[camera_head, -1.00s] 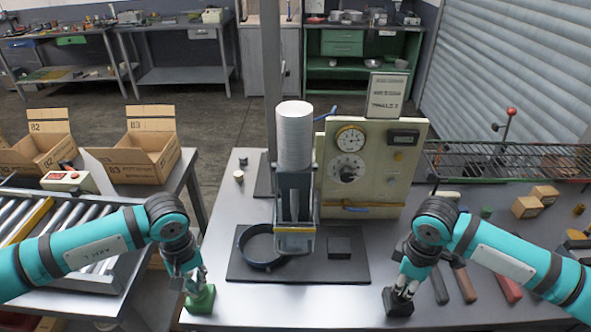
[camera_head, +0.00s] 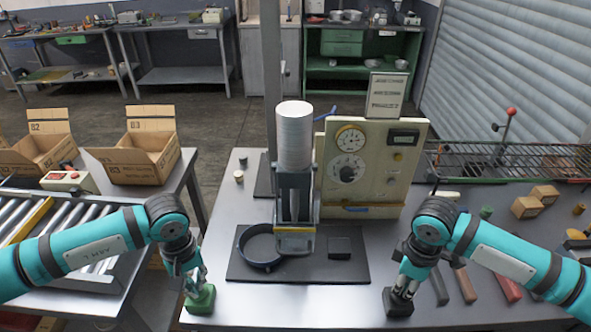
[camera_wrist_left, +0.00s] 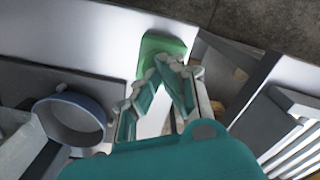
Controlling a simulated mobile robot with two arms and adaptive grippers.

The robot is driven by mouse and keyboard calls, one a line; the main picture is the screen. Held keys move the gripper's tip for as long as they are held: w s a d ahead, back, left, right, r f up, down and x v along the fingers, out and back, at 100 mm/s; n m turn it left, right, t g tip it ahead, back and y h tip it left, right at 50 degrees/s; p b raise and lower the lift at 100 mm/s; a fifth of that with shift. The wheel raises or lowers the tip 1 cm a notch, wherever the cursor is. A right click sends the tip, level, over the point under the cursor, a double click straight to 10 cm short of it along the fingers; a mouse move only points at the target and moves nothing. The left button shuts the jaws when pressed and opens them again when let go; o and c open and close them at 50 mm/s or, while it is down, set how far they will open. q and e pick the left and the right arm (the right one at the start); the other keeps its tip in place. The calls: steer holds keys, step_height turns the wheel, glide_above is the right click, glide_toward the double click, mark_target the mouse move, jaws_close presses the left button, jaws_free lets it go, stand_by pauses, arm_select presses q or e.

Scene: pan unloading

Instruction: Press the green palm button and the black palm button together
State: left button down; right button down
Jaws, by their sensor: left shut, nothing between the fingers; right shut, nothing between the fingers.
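The green palm button (camera_head: 200,301) sits at the front left corner of the metal table. My left gripper (camera_head: 196,285) is shut, its fingertips down at the top of the green button; they seem to touch it. The green button also shows in the left wrist view (camera_wrist_left: 160,48), just past the fingertips (camera_wrist_left: 166,62). The black palm button (camera_head: 397,303) sits near the table's front edge, to the right. My right gripper (camera_head: 402,289) is shut and points down at the top of the black button. Contact there is hard to make out, since both are dark.
Between the arms stands a press (camera_head: 295,190) on a dark plate (camera_head: 352,270) with a dark blue ring (camera_head: 243,261). A gauge panel (camera_head: 395,185) stands behind. Several handled tools lie right of the black button. A roller conveyor (camera_head: 75,232) is at the left.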

stand_by(0.3)
